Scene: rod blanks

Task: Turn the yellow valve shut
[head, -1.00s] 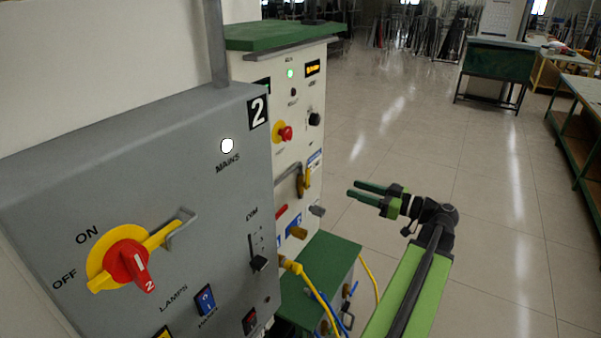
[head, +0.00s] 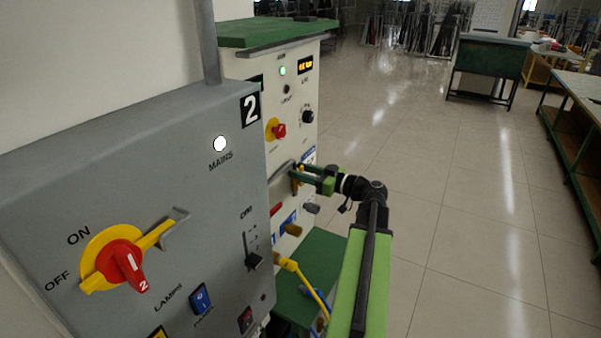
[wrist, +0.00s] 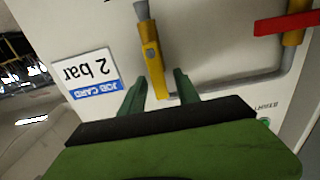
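The yellow valve (wrist: 152,58) is a narrow yellow lever on the white machine's front, next to a grey pipe. It lies roughly up and down in the wrist view, its lower end between my fingers. In the head view the yellow valve (head: 295,182) is partly hidden by my gripper (head: 300,172). In the wrist view my gripper (wrist: 157,88) is open, with one green finger on each side of the lever. A gap shows on both sides near the tips; I cannot tell whether either finger touches it.
A red-handled valve (wrist: 285,23) sits on the same pipe. A job card (wrist: 92,72) reading "2 bar" is beside the lever. The grey mains box (head: 130,150) stands nearer on the left, and a green cabinet (head: 310,262) is below. The floor (head: 440,190) to the right is clear.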

